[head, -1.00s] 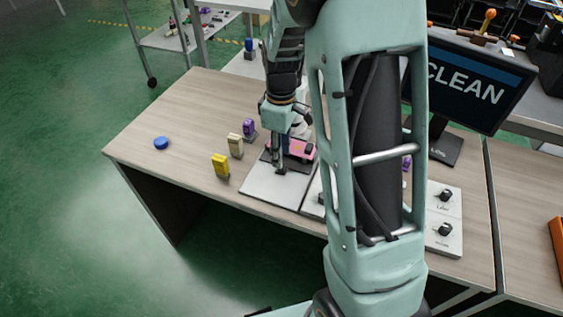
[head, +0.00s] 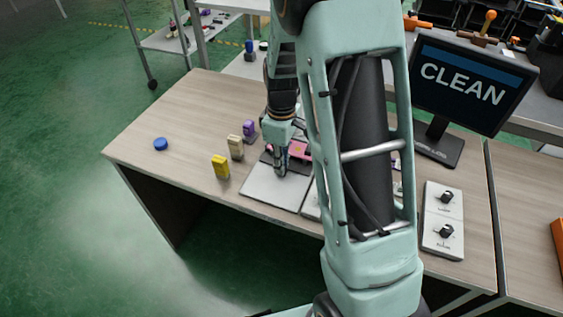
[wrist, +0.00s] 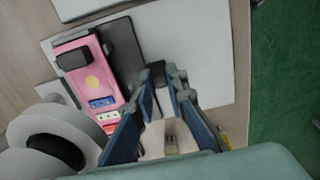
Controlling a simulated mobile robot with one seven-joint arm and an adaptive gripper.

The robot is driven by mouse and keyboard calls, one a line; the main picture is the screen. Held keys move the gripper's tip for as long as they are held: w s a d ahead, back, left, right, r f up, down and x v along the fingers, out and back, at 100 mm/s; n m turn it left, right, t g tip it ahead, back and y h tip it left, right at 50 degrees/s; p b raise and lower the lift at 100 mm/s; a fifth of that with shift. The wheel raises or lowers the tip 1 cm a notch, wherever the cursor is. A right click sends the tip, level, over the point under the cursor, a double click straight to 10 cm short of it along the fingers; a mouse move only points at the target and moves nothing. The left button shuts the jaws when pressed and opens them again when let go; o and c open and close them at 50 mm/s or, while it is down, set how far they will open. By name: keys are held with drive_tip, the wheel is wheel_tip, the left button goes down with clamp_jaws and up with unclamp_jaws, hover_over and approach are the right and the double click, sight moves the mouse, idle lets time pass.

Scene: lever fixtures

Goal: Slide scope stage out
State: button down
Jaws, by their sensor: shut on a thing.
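The scope is partly hidden by my arm in the head view. A pink block (head: 300,151) with a yellow dot shows there, and it is clear in the wrist view (wrist: 88,72). It lies over a dark plate (wrist: 124,50), which I take to be the scope stage. A small black tab (wrist: 157,70) stands at the plate's right edge. My gripper (wrist: 163,78) has its blue fingers around this tab, beside the pink block. In the head view, my gripper (head: 281,171) is low over the pale base (head: 270,192). The fingertip contact is small and hard to see.
A white round part (wrist: 50,140) is close to the left of my gripper. Yellow (head: 220,167), beige (head: 236,147) and purple (head: 249,129) small objects stand to the left. A knob panel (head: 443,215) is at the right. The table's front left is clear.

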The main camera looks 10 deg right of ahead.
drive_tip(key=s+a, duration=0.2)
drive_tip(key=s, duration=0.1)
drive_tip(key=s+a, duration=0.2)
drive_tip(key=s, duration=0.1)
drive_tip(key=s+a, duration=0.2)
drive_tip(key=s, duration=0.1)
drive_tip(key=shift+s+a, duration=0.1)
drive_tip(key=shift+a, duration=0.3)
drive_tip(key=c, duration=1.9)
unclamp_jaws()
drive_tip(key=shift+s, duration=0.1)
drive_tip(key=shift+c, duration=0.2)
drive_tip(key=shift+r, duration=0.3)
wheel_tip(320, 180, up, 12)
drive_tip(key=shift+f, duration=0.25)
